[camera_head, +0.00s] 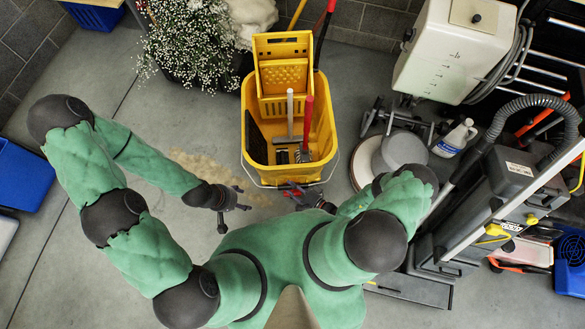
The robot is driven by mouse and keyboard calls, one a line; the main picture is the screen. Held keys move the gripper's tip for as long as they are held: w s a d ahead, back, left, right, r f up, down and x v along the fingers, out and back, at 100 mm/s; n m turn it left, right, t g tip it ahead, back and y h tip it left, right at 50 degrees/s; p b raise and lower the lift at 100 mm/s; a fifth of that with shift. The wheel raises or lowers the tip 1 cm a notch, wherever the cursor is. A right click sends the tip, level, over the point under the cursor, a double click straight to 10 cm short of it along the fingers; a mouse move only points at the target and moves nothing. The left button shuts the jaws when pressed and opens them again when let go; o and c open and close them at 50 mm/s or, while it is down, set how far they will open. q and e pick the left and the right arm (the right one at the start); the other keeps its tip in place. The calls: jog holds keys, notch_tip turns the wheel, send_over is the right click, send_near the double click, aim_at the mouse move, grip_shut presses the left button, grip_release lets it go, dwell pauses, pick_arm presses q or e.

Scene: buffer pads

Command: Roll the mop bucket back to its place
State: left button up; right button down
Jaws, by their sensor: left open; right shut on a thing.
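The yellow mop bucket (248,147) stands on the grey floor in front of me, with its yellow wringer (283,78) at the far end. Inside it are a red-handled tool (307,128) and a grey-handled tool (290,112). A thin wire handle (262,185) hangs at the bucket's near edge. My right gripper (293,189) is at that near edge, shut on the bucket's handle; the exact contact is small. My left gripper (243,200) is open and empty, left of the bucket's near corner and apart from it.
White flowers (190,42) stand behind left. A floor machine with a white tank (455,50), a round grey disc (398,152) and a spray bottle (455,138) are close on the right. Blue bins (22,175) are at the left edge. A beige patch (205,168) marks the left floor, otherwise clear.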

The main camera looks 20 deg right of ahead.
jog(key=c, duration=1.1)
grip_release()
jog(key=shift+w+d, duration=0.3)
jog(key=shift+d, duration=0.1)
jog(key=shift+o, duration=1.3)
jog(key=shift+a, duration=0.15)
jog(key=shift+s, duration=0.15)
jog(key=v, duration=1.1)
jog(key=shift+s+d, duration=0.3)
